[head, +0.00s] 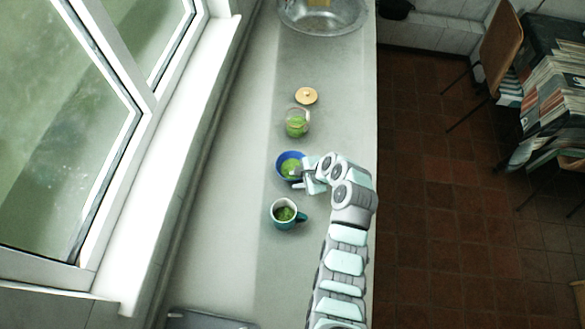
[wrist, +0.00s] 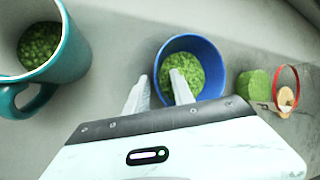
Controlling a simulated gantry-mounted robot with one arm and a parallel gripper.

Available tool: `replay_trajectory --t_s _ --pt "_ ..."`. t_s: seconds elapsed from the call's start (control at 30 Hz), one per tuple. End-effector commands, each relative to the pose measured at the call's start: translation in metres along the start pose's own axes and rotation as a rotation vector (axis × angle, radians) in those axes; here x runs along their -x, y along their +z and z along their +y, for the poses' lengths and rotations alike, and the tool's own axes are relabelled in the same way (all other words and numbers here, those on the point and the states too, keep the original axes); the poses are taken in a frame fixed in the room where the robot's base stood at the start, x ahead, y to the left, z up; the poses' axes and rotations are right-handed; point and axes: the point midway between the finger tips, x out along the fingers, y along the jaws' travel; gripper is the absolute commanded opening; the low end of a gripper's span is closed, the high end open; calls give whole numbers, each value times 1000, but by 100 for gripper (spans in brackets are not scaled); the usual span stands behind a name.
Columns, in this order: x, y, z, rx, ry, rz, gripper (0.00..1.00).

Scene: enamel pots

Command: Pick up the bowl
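The blue bowl (head: 283,160) stands on the counter with green bits inside. It also shows in the wrist view (wrist: 208,52), upper middle. My gripper (head: 293,177) is at the bowl's near right side in the head view. In the wrist view my gripper (wrist: 160,84) has its fingers apart, with a gap between them. The right finger overlaps the bowl's inside and the left finger is outside its wall, so the rim appears to lie between them. I cannot tell whether either finger touches the bowl. The fingers hide part of the bowl's near edge.
A teal mug (head: 281,221) with green contents stands close to the bowl on the near side. A glass jar (head: 296,122) with green contents and a round wooden lid (head: 306,95) lie beyond it. A metal sink (head: 345,18) is at the far end. The counter (head: 232,200) is clear toward the window.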

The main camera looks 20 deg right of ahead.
Motion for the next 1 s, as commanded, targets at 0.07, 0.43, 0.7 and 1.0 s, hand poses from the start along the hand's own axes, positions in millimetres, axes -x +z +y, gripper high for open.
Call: replay_trajectory --t_s 0.07,0.43,0.7,1.0 --pt "0 0 0 0 0 0 23" --pt "0 0 0 0 0 0 0" --pt "0 0 0 0 0 0 0" --pt "0 0 0 0 1 -1 0"
